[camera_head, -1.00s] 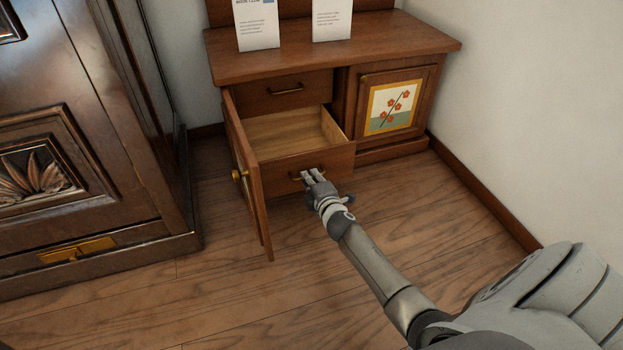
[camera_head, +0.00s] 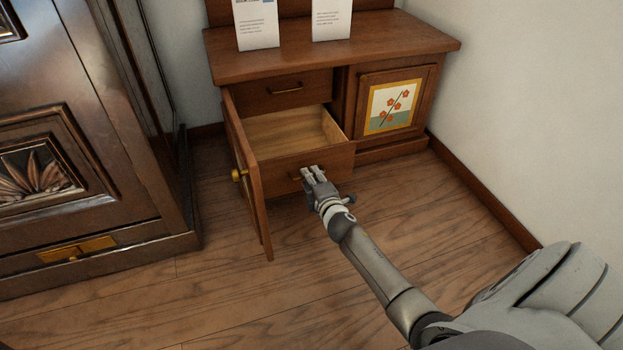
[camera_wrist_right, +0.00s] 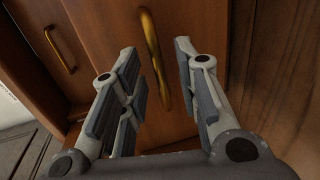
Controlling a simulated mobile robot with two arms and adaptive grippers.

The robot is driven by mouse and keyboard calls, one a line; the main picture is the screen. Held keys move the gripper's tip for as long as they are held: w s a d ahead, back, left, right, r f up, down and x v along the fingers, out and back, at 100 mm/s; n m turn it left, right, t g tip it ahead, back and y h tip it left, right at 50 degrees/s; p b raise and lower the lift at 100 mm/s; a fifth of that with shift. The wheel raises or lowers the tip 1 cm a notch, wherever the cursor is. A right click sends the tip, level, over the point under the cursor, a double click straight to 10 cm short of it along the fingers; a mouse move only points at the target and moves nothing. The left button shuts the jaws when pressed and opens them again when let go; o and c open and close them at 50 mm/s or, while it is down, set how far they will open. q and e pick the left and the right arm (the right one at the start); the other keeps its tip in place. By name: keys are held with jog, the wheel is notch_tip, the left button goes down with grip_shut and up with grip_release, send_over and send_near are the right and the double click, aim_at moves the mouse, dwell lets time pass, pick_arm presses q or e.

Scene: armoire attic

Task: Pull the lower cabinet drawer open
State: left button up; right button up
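The lower drawer (camera_head: 280,177) of the wooden cabinet is pulled well out, and its empty pale inside shows. My right gripper (camera_head: 312,174) is at the front of this drawer. The right wrist view shows its two fingers (camera_wrist_right: 158,80) parted, with the brass drawer handle (camera_wrist_right: 154,55) in the gap between them. The fingers do not appear closed on the handle. In the head view the fingers partly hide the handle (camera_head: 296,178). My left gripper is not in view.
The upper drawer (camera_head: 284,91) is shut. An open cabinet door (camera_head: 246,180) stands along the drawer's left side. A dark armoire (camera_head: 90,130) is at the left, a wall at the right. Bare floor (camera_head: 240,300) lies in front.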

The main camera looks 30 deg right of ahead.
jog(key=v, duration=0.7)
dwell(0.6)
